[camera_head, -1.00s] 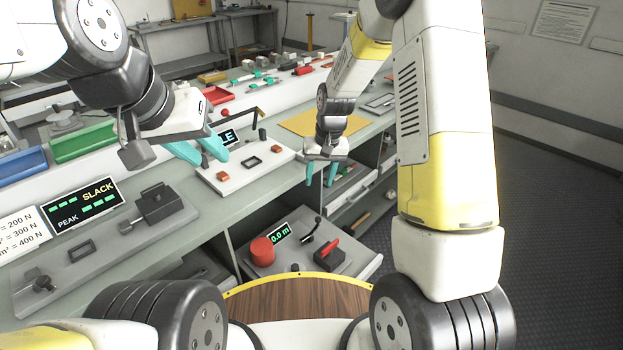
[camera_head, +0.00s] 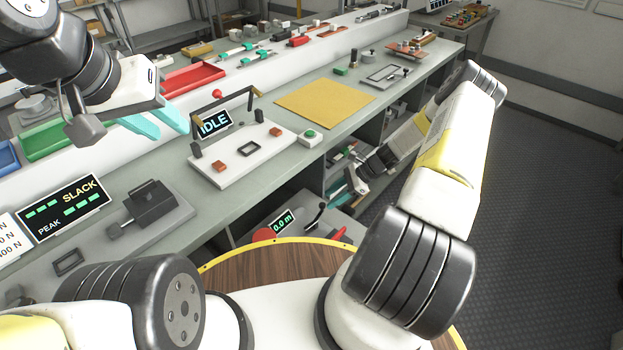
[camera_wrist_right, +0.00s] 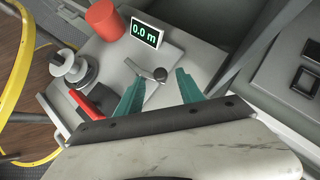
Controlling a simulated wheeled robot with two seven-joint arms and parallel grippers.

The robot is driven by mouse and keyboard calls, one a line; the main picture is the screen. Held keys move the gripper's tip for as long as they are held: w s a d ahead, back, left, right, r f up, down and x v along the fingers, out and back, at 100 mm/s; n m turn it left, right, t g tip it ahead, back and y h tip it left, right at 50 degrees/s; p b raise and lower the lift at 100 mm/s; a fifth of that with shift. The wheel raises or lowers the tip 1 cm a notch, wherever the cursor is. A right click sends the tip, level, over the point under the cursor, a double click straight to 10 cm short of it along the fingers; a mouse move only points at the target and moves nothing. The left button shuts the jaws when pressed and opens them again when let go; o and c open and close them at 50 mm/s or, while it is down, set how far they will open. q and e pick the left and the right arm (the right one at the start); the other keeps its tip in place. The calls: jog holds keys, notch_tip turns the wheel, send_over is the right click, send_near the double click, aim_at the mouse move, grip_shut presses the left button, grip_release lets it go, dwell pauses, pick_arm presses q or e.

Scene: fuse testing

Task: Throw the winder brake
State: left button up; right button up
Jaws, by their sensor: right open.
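The winder unit (camera_head: 345,228) is a grey box low below the bench, with a red cylinder (camera_head: 263,234), a 0.0 m display (camera_head: 281,222) and a small black lever (camera_head: 318,213). The right wrist view shows this lever with its dark knob (camera_wrist_right: 160,74) and a red handle (camera_wrist_right: 85,105) left of it. My right gripper (camera_wrist_right: 160,76) is open, its teal fingertips on either side of the knob in the picture; contact cannot be told. It also shows in the head view (camera_head: 343,186), partly hidden. My left gripper (camera_head: 170,122) is open and empty above the bench.
The bench carries a white panel with an IDLE display (camera_head: 213,124), a yellow mat (camera_head: 325,103) and a red tray (camera_head: 192,80). A pale spool (camera_wrist_right: 75,68) stands beside the red handle. Open shelves are close to my right gripper; the floor at right is clear.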

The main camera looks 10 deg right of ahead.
aim_at(322, 204)
jog(key=shift+x, duration=2.65)
grip_shut()
